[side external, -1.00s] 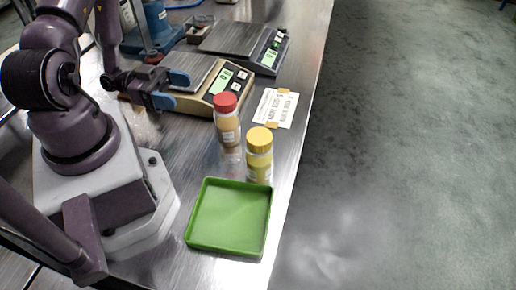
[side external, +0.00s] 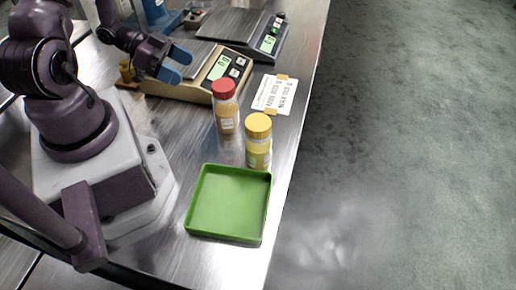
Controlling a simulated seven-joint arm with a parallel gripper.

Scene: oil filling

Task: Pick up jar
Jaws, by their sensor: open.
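A jar with a red lid (side external: 226,112) and brownish contents stands upright on the metal bench. A second jar with a yellow lid (side external: 258,145) and yellow contents stands upright just in front of it and to the right. My gripper (side external: 177,66) with blue fingertips is open and empty. It is up and to the left of the red-lidded jar, apart from both jars, in front of the beige scale.
An empty green tray (side external: 229,236) lies in front of the jars. A beige scale (side external: 211,82) and a dark scale (side external: 262,45) stand behind. A paper label (side external: 272,95) lies near the bench's right edge. A blue stand (side external: 160,18) is at the back left.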

